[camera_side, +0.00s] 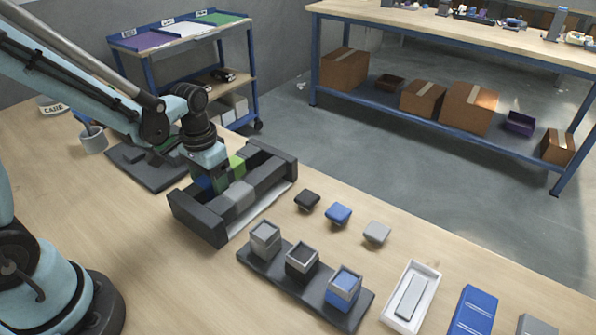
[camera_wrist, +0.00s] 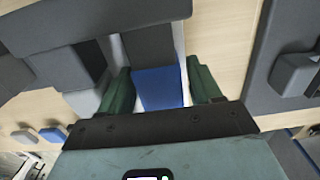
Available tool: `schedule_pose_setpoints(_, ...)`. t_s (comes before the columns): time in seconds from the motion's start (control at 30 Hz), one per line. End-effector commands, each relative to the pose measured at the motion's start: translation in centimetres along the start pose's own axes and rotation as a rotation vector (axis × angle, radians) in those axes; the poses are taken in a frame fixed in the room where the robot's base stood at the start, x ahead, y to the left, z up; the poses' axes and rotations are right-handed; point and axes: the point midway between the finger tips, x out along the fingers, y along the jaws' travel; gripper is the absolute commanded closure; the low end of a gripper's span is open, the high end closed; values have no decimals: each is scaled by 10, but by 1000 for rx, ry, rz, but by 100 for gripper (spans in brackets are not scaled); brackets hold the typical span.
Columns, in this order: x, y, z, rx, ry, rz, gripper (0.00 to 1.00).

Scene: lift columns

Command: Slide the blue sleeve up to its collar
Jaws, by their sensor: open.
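The blue sleeve (camera_wrist: 160,86) shows in the wrist view between the two dark green fingers of my gripper (camera_wrist: 161,90). A dark grey column part (camera_wrist: 148,46) runs on from it. Slim gaps show between the sleeve and the fingers, so it is not clasped. In the side view my gripper (camera_side: 214,182) is down at the dark frame (camera_side: 197,218), and a bit of blue shows under it. The fingers and wrist hide most of the sleeve there. I cannot clearly make out its collar.
Grey blocks (camera_side: 238,196) lie close beside my gripper within the frame. A dark tray (camera_side: 262,272) with three square cups stands in front. Black, blue (camera_side: 338,213) and grey caps sit to the right. A white tray (camera_side: 428,273) and a blue box (camera_side: 473,311) are farther right.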

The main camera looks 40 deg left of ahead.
Motion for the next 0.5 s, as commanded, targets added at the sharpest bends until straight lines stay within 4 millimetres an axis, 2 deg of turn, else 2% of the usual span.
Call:
schedule_pose_setpoints(0.07, 0, 0, 0, 0, 0, 0, 36)
schedule_pose_setpoints(0.3, 0, 0, 0, 0, 0, 0, 70)
schedule_pose_setpoints(0.5, 0, 0, -1, 0, 0, 0, 71)
